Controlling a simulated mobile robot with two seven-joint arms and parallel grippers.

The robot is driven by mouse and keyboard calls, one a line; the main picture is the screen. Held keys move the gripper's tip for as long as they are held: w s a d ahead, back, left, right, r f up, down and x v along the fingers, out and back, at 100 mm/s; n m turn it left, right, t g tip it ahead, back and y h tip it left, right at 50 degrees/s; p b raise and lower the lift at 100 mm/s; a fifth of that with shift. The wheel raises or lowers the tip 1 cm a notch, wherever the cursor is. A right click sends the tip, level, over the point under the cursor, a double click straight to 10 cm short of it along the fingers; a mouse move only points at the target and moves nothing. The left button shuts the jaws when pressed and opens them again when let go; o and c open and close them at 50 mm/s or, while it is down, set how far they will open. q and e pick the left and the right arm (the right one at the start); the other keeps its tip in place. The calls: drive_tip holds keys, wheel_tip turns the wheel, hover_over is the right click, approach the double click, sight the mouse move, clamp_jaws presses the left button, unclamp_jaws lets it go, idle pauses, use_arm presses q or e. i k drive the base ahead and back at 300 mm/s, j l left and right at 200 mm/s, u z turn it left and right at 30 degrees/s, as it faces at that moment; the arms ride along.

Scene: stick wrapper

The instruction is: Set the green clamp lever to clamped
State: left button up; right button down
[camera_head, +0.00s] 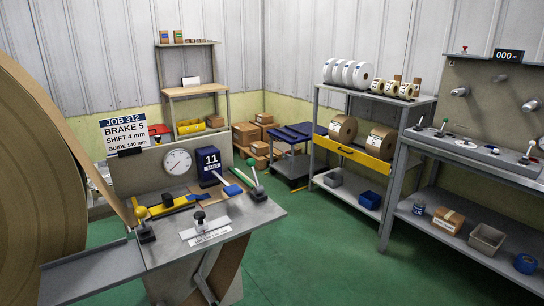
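The lever with the green knob (250,162) stands at the right rear of the grey machine bench (262,214). Its thin stem rises from a dark base (258,193) on the bench top. The stem leans slightly left and away, with the knob up. Any position marks by it are too small to read. Neither of my grippers is in view, and nothing touches the lever.
A yellow-knobbed lever (141,212) and a black-knobbed lever (200,215) share the bench. A blue handle (232,190) and a dark box marked 11 (209,163) stand left of the green lever. A large brown roll (35,170) fills the left. Green floor (310,245) is clear.

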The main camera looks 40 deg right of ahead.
sight(250, 162)
drive_tip(key=z, duration=0.95)
drive_tip(key=i+l+u, duration=0.1)
drive_tip(key=u, duration=0.85)
drive_tip(key=i+l+u, duration=0.15)
drive_tip(key=l+u, duration=0.2)
drive_tip(key=i+l+u, duration=0.1)
drive_tip(key=l+u, duration=0.55)
drive_tip(key=l, duration=0.45)
drive_tip(key=l+u, duration=0.15)
drive_tip(key=l, duration=1.85)
